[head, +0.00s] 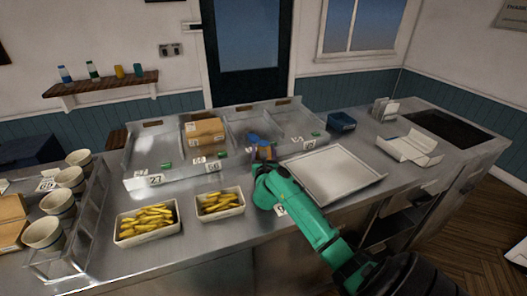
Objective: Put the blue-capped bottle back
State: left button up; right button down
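A small bottle with a blue body or cap (64,74) stands on the wooden wall shelf (105,87) at the upper left. A white-and-green bottle (92,70) stands beside it; its cap is too small to make out. My green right arm comes in from the lower right and reaches over the counter. Its gripper (263,152) is at the front of the divided steel tray (152,152). A small blue and brown item (256,141) shows just beyond it; I cannot tell what it is or whether the gripper holds it. My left gripper is out of view.
Two white trays of yellow fries (147,223) (220,203) sit at the front. A flat empty tray (333,174) lies right of my arm. Bowls (43,233) in a rack stand at left. A blue box (341,121) and an open white carton (411,150) are at right.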

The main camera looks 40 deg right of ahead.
jog(key=shift+d, duration=0.1)
jog(key=shift+c, duration=0.2)
grip_release()
jog(key=shift+d+f, duration=0.1)
jog(key=shift+s, duration=0.1)
jog(key=shift+a, duration=0.2)
jog(key=b+v, duration=0.1)
jog(key=v, duration=1)
jog(key=shift+s+b, duration=0.15)
jog(key=shift+b, duration=0.2)
jog(key=shift+s+a+r, duration=0.2)
jog(key=shift+s+a, duration=0.05)
